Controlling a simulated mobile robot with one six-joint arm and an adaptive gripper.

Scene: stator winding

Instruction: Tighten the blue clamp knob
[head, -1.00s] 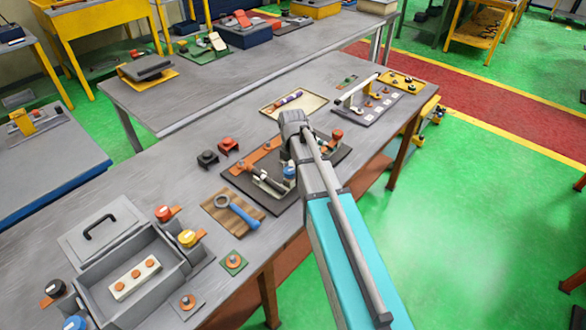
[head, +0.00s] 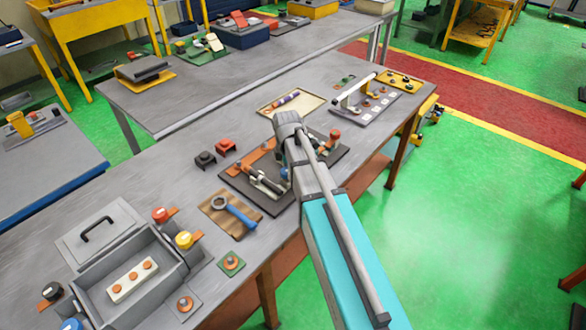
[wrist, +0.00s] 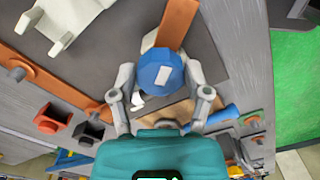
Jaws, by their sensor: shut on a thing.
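The blue clamp knob (wrist: 161,72) is round with a white mark on its top and shows in the middle of the wrist view. My gripper (wrist: 160,80) has one finger on each side of the knob and is shut on it. The clamp stands on a dark base plate (head: 236,177), with an orange bar (wrist: 178,22) running beyond the knob in the wrist view.
A blue-handled ring wrench (head: 240,215) lies on a brown board left of the plate. A red block (head: 225,146) and a black block (head: 205,159) stand behind it. An open grey box (head: 95,290) is at the near left. A white-barred fixture (head: 358,86) stands farther right.

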